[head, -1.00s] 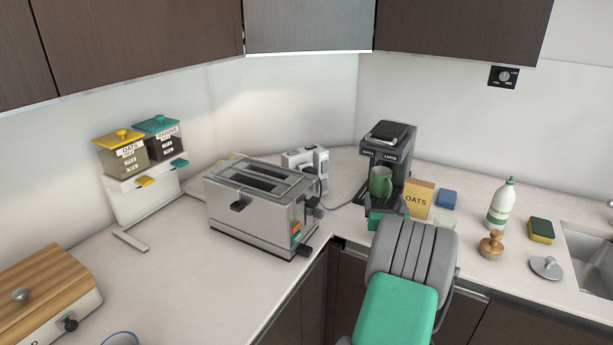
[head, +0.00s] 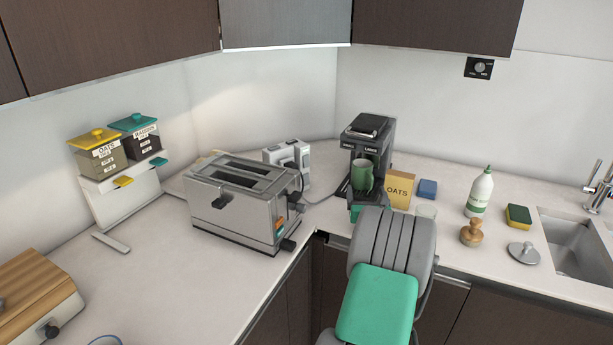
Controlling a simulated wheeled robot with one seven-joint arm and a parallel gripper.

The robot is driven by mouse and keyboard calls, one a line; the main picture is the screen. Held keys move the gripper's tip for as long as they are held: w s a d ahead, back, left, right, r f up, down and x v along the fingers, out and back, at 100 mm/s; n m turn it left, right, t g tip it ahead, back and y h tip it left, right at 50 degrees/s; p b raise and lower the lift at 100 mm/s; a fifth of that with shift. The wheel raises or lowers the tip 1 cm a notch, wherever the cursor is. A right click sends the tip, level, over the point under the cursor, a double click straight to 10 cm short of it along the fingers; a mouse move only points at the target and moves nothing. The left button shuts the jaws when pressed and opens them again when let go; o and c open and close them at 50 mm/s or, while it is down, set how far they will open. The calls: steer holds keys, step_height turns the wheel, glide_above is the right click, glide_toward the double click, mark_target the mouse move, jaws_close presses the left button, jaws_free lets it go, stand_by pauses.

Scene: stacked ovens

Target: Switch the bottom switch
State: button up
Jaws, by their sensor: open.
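A steel toaster (head: 233,212) stands in the counter corner. Its right end face carries a dark upper knob (head: 296,200), small orange and green buttons (head: 279,227) and a low black lever (head: 288,245). A small black panel (head: 480,68) with a round dial is on the wall at upper right. I cannot tell which of these the bottom switch is. My arm (head: 392,245) rises from the bottom edge, with grey ribs and a green pad, right of the toaster and in front of the coffee machine.
The coffee machine (head: 375,135) holds a green mug (head: 363,177). An oats box (head: 400,190), white bottle (head: 480,192) and sponge (head: 518,216) stand right, before the sink (head: 578,250). Canisters (head: 98,158) stand left. The counter (head: 165,265) before the toaster is mostly clear.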

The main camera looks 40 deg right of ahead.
jaws_close()
stand_by(0.8)
stand_by(0.7)
